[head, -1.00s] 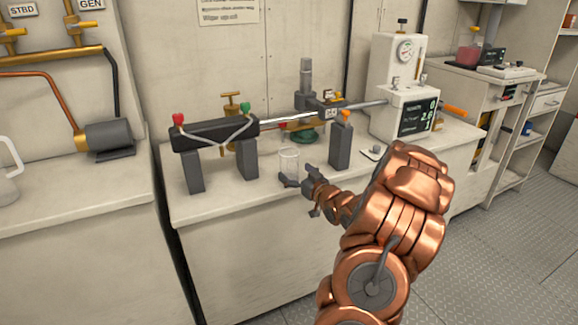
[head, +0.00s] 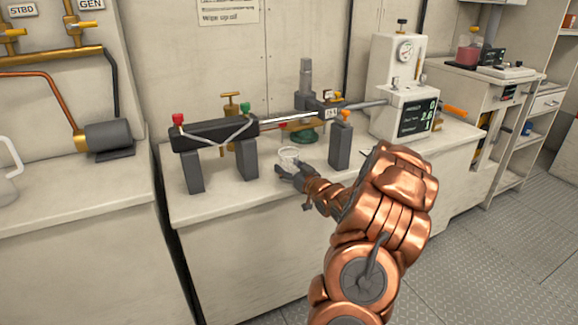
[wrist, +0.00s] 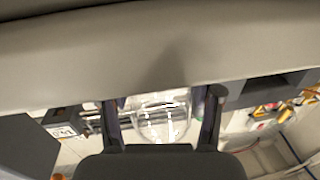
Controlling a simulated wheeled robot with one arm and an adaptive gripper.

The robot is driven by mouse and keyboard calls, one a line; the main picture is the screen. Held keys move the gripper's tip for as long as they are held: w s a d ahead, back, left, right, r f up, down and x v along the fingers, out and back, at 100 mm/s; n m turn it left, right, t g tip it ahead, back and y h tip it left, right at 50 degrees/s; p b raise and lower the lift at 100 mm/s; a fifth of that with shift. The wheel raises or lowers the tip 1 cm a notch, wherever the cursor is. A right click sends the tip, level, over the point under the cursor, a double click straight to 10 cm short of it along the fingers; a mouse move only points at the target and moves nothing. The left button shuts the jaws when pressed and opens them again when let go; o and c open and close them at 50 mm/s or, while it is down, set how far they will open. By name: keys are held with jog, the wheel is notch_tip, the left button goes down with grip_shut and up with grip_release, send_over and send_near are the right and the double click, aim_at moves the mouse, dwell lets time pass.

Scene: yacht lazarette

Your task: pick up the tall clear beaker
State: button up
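The tall clear beaker (head: 289,154) is on the white bench in the head view, between the dark posts of the rod apparatus. My gripper (head: 286,171) is in front of it and hides its lower part. In the wrist view the clear beaker (wrist: 163,120) shows between the two fingers of my gripper (wrist: 164,112). The fingers are spread, with a gap visible on each side of the beaker. I cannot tell how far the fingertips reach along it.
A dark post with an orange knob (head: 340,142) stands close to the right of the beaker. A black bar on dark supports (head: 246,160) stands to the left. A white machine with a gauge and display (head: 399,95) is at the right. The front left bench top is clear.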

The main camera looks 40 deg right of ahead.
aim_at(294, 162)
jog(key=c, duration=0.6)
jog(key=shift+r, duration=0.1)
notch_tip(294, 162, up, 3)
jog(key=shift+r+p, duration=0.2)
jog(key=shift+p, duration=0.95)
jog(key=shift+s+a, duration=0.15)
jog(key=shift+s, duration=0.1)
jog(key=s+a+b, duration=0.3)
jog(key=s, duration=0.1)
jog(key=s+a+r+b, duration=0.1)
jog(key=s+a+b, duration=0.2)
jog(key=s+b, duration=0.1)
jog(key=s+a+b, duration=0.3)
jog(key=s, duration=0.1)
jog(key=shift+a+r, duration=0.2)
jog(key=shift+a, duration=0.1)
